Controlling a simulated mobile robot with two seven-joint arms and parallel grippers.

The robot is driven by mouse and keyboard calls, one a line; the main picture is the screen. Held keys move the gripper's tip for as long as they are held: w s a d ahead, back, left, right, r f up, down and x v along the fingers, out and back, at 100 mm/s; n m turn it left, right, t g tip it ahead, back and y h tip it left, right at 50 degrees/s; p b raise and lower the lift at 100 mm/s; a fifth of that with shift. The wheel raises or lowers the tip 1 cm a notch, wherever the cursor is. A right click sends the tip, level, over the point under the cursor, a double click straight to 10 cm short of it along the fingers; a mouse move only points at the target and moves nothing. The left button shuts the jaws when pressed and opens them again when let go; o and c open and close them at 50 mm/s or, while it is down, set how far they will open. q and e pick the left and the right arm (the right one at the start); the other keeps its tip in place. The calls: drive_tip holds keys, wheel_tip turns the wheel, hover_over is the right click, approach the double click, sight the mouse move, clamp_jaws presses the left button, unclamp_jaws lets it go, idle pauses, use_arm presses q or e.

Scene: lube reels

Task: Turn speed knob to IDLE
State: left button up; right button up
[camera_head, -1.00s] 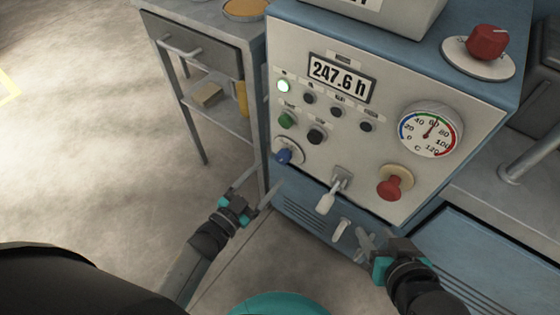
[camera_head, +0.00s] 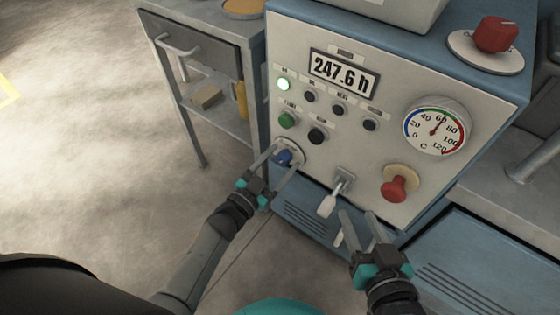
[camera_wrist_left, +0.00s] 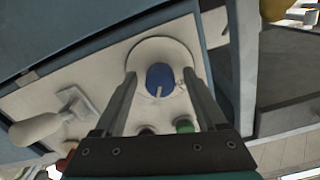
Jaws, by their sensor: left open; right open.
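A blue knob (camera_head: 284,158) sits on a round pale dial plate at the lower left of the control panel (camera_head: 350,165). My left gripper (camera_head: 284,158) is open, its fingers reaching to either side of the knob. In the left wrist view the blue knob (camera_wrist_left: 160,78) with a pale pointer line lies between the two open fingers (camera_wrist_left: 160,85), with gaps on both sides. The dial's lettering is not readable. My right gripper (camera_head: 358,216) is open and empty below the panel's lower edge, near the small lower lever.
A white-handled lever (camera_head: 329,204) and a red mushroom button (camera_head: 395,187) stick out of the panel right of the knob. A red knob (camera_head: 494,36) is on top. A grey cart (camera_head: 200,50) stands to the left. Floor between is free.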

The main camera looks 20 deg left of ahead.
use_arm(q)
clamp_jaws()
idle(0.6)
